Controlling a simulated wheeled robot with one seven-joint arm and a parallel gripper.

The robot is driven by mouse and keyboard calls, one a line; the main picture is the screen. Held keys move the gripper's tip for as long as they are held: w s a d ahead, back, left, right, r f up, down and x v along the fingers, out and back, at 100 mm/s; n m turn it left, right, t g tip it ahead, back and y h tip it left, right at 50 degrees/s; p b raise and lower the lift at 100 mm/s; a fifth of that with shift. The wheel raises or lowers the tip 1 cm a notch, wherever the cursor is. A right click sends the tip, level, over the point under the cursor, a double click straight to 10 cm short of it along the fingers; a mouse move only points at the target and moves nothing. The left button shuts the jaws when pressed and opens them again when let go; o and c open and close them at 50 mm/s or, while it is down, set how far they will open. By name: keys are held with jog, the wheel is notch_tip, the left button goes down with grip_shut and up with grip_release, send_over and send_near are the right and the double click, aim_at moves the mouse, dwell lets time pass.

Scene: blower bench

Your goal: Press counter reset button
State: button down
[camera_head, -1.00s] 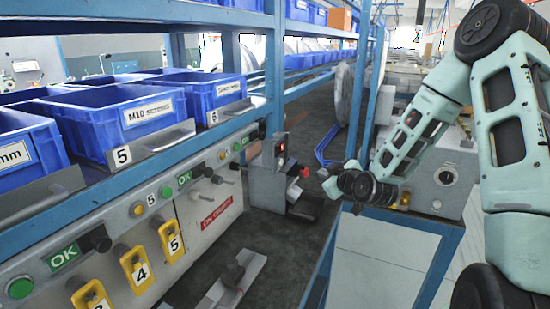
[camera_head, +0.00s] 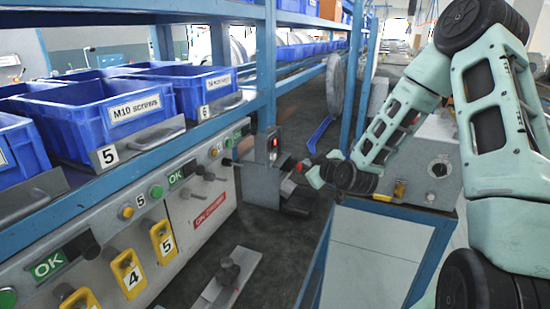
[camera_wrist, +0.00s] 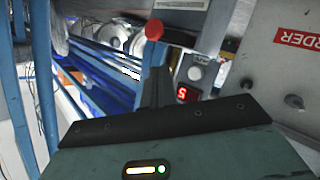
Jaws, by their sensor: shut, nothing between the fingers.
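The counter box (camera_head: 264,160) stands at the end of the bench panel, with a small lit red display (camera_head: 274,143). In the wrist view the display (camera_wrist: 182,93) shows one red digit, with a pale round button (camera_wrist: 195,73) beside it. A red round knob (camera_head: 297,167) sticks out from the box's right side; it also shows in the wrist view (camera_wrist: 154,29). My gripper (camera_head: 312,176) is just right of the box and knob. In the wrist view its dark fingers (camera_wrist: 156,68) are together and empty, pointing toward the knob. I cannot tell whether they touch anything.
Blue bins (camera_head: 110,112) sit on the blue-framed rack at left. Below them a panel carries green buttons and yellow switches (camera_head: 127,272). A grey machine box (camera_head: 430,165) on a blue-edged table (camera_head: 375,255) stands right of the counter box. Dark floor lies between.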

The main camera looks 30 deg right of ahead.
jog(key=w+a, duration=0.4)
jog(key=w, duration=0.1)
jog(key=shift+w+a, duration=0.2)
jog(key=shift+w, duration=0.05)
jog(key=shift+w, duration=0.1)
dwell(1.9)
jog(key=shift+w+a, duration=0.2)
jog(key=shift+w, duration=0.05)
jog(key=shift+w+a+b, duration=0.25)
jog(key=shift+w+b, duration=0.05)
jog(key=shift+b, duration=0.05)
dwell(0.7)
jog(key=shift+s+d, duration=0.45)
jog(key=shift+s, duration=0.2)
dwell(0.3)
jog(key=shift+s+d+b, duration=0.2)
jog(key=shift+s+d, duration=0.6)
jog(key=shift+s, duration=0.2)
jog(key=shift+s+d+b, duration=0.2)
jog(key=shift+s+d, duration=0.55)
jog(key=shift+s, duration=0.2)
